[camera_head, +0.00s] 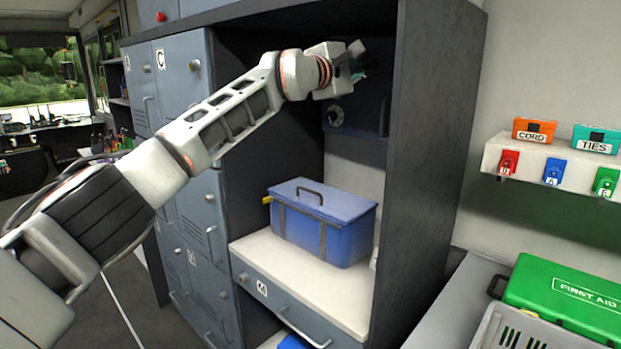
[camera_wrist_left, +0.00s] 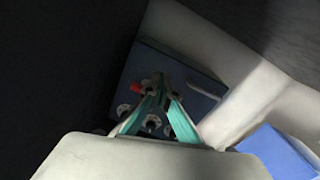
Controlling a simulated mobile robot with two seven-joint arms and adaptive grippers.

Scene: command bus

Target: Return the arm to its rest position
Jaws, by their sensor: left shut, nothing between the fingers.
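My left arm reaches from the lower left up into a tall dark cabinet niche in the head view. My left gripper (camera_head: 354,58) is at the niche's upper part, in front of a dark blue box with a round knob (camera_head: 336,116) on the back wall. In the left wrist view the gripper's green fingers (camera_wrist_left: 160,82) come together at their tips, with nothing between them. The box's dark blue face (camera_wrist_left: 195,88) shows behind the fingertips; I cannot tell whether they touch it. My right gripper is not in view.
A blue lidded case (camera_head: 322,222) stands on the white shelf (camera_head: 268,256) below the arm. Grey lockers (camera_head: 182,80) line the niche's left side, and a dark panel (camera_head: 428,150) bounds its right. A green first aid box (camera_head: 565,298) sits at the lower right.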

